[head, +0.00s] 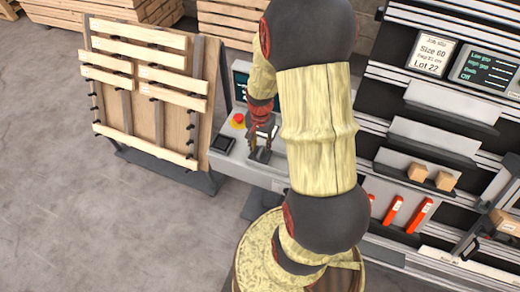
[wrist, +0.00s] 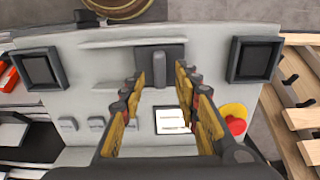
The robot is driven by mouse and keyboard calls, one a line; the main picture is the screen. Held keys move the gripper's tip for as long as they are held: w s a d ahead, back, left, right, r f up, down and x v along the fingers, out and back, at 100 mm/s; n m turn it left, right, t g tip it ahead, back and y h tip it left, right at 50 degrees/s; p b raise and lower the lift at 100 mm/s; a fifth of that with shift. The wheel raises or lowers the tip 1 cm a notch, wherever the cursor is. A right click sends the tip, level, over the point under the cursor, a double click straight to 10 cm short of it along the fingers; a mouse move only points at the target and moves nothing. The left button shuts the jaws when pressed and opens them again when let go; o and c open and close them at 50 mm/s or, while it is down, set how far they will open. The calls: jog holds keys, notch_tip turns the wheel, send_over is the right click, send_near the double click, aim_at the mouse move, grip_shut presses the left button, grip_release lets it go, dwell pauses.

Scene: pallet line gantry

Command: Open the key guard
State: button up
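My gripper (wrist: 160,78) is open, with one yellow finger on each side and an empty gap between them. It points at the grey console (wrist: 100,85). A dark plate with a raised grey tab (wrist: 159,72) shows on the console beyond and between the fingertips. It looks like the key guard, and its tab stands upright in the picture. I cannot tell whether the fingers touch it. In the head view my gripper (head: 260,142) is low over the console (head: 233,158), and the guard is hard to make out there.
A red stop button (wrist: 236,124) on a yellow base, a white label (wrist: 172,121) and several small grey switches (wrist: 97,123) are close to the fingers. Dark square boxes (wrist: 38,68) flank the panel. A wooden slatted rack (head: 150,90) stands left; shelves (head: 440,105) stand right.

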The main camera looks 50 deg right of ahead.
aim_at(260, 153)
jog(key=shift+f, duration=1.45)
jog(key=shift+c, duration=0.8)
grip_shut()
